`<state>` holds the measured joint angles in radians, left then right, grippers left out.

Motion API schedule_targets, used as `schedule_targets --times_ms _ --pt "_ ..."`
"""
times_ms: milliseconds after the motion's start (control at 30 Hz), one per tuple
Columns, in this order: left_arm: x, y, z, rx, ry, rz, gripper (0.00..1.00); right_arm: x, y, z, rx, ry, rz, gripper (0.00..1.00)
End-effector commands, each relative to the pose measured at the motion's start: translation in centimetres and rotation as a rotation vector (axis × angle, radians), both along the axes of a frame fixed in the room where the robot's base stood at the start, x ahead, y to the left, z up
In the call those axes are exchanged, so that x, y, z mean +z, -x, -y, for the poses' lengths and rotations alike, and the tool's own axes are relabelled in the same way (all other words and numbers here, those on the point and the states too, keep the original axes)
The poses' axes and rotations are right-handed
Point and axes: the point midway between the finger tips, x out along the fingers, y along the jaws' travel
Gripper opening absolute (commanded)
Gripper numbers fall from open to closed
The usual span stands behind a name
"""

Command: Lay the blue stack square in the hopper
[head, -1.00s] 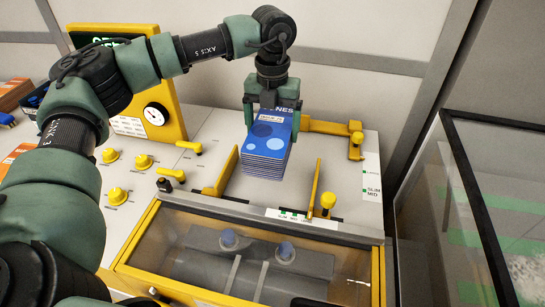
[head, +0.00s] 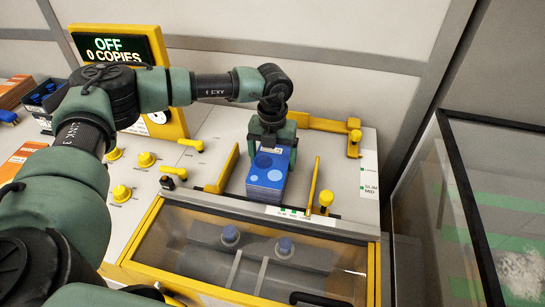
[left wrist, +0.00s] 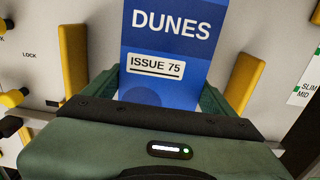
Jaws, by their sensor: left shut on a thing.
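The blue stack (head: 265,180) is a block of blue booklets between the yellow side guides of the hopper (head: 300,170). Its top cover reads "DUNES ISSUE 75" in the left wrist view (left wrist: 168,62). My left gripper (head: 272,145) is shut on the back part of the stack from above, a finger on each side. The stack looks low over or on the hopper floor; I cannot tell if it touches. It looks roughly in line with the left guide (head: 229,168) and apart from the right guide (head: 313,182). My right gripper is not in view.
A yellow back stop (head: 335,127) stands behind. Yellow knobs (head: 147,159) and levers sit at the left. A display (head: 118,48) reads "OFF 0 COPIES". A clear yellow-framed cover (head: 250,262) lies in front, and a black-framed clear bin (head: 490,200) stands at the right.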

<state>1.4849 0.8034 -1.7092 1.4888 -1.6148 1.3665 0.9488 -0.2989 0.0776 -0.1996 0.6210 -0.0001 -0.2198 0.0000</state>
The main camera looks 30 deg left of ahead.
Motion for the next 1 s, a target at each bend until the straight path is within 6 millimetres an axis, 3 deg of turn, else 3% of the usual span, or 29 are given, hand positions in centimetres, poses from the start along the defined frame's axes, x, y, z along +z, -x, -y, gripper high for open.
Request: schedule_targets --times_ms 167,200,233,633,1000 --pt "0.0 -0.1 0.1 0.0 0.002 0.004 0.13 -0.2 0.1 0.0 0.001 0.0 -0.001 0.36" --pt "-0.2 0.0 0.0 0.0 0.0 0.0 0.92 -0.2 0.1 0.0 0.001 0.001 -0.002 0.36" --pt "-0.1 0.0 0.0 0.0 0.0 0.0 1.0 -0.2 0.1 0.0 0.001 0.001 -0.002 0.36" --pt "0.8 -0.1 0.0 0.0 0.001 0.003 1.0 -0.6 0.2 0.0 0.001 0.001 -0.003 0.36" --pt "8.3 -0.1 0.1 -0.001 0.002 0.006 1.0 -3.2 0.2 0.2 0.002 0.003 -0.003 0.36"
